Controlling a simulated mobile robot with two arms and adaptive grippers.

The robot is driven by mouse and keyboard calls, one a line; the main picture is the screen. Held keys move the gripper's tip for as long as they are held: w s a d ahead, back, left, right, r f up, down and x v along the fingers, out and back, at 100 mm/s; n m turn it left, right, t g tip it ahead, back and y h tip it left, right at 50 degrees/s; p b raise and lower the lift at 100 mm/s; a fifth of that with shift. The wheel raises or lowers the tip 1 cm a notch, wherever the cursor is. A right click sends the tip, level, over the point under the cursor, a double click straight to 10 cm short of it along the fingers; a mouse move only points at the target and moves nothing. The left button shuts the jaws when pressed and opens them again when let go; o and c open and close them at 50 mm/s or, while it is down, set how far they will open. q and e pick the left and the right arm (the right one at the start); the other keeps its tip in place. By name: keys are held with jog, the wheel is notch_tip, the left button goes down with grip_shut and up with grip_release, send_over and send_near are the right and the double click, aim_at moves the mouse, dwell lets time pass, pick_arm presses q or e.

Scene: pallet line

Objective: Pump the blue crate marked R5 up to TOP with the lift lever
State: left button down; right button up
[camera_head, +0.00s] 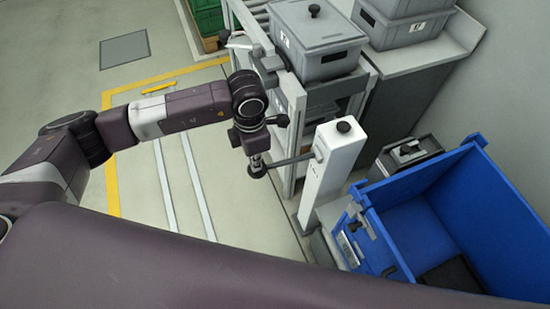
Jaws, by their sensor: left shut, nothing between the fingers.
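The blue crate (505,205) is at the lower right, tall-walled and open on top. Its label plate is too small to read, so I cannot confirm R5. A white lift post (331,170) with a black knob on top stands at its left. The grey lift lever (292,160) sticks out to the left from the post, roughly level. My left gripper (256,156) points down at the lever's outer end, shut and empty. It looks to be on or just above that end; contact is unclear. No TOP mark is readable. My right gripper is out of view.
A grey lidded bin (318,38) stands on a rack behind the post, with grey stacked bins (405,25) on a counter. A grey case (408,155) lies behind the crate. A green crate (207,18) is at the back. Open floor with yellow lines lies left.

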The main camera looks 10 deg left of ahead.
aim_at(254, 174)
pick_arm(q)
jog(key=shift+s+a+f+b, duration=0.15)
jog(key=shift+f+b, duration=0.4)
jog(key=shift+f, duration=0.3)
jog(key=shift+s+a+f+b, duration=0.1)
jog(key=shift+a+f+b, duration=0.05)
jog(key=shift+f+b, duration=1.55)
jog(key=shift+f, duration=0.05)
